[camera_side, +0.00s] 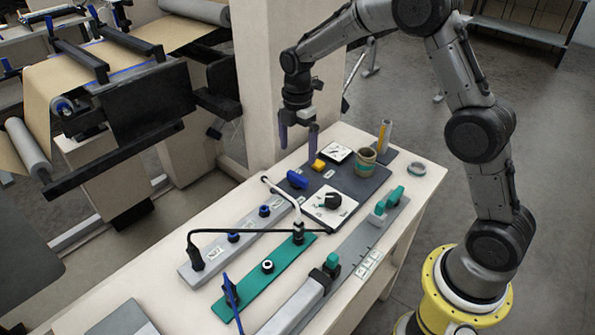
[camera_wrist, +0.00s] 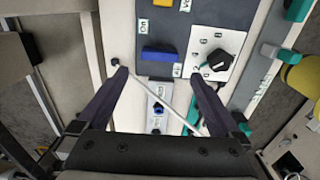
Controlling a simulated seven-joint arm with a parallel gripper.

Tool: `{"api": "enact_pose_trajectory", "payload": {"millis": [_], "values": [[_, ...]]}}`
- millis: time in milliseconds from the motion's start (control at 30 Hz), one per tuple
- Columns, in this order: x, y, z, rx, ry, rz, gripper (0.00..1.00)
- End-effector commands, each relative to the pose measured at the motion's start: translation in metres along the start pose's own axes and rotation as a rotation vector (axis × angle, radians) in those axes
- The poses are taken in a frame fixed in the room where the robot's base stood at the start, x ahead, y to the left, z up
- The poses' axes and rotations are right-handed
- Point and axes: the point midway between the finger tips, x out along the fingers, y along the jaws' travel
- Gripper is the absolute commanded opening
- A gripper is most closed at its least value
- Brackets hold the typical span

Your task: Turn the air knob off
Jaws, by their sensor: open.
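My gripper (camera_side: 298,150) is open and empty, pointing down above the back of the bench. Its dark fingers also show spread apart in the wrist view (camera_wrist: 159,76). A blue knob (camera_side: 297,179) lies on the dark panel (camera_side: 357,188), below and in front of the fingers. In the wrist view the bar-shaped blue knob (camera_wrist: 160,55) lies crosswise, between and beyond the fingertips, with an ON label (camera_wrist: 144,27) nearby. A black knob (camera_side: 331,201) sits on a white dial plate; it also shows in the wrist view (camera_wrist: 216,59). I cannot read which knob is marked air.
A yellow block (camera_side: 318,164) and a cup (camera_side: 365,160) stand on the panel. The paper machine (camera_side: 130,95) and a pillar (camera_side: 270,80) stand behind.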

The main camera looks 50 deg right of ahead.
Motion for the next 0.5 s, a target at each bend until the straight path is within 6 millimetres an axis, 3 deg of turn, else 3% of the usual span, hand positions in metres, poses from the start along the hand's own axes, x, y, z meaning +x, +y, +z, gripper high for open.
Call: {"api": "enact_pose_trajectory", "payload": {"millis": [300, 500], "values": [[0.059, -0.001, 0.000, 0.000, 0.000, -0.003, 1.00], [0.078, 0.000, 0.000, 0.000, 0.000, 0.000, 1.00]]}}
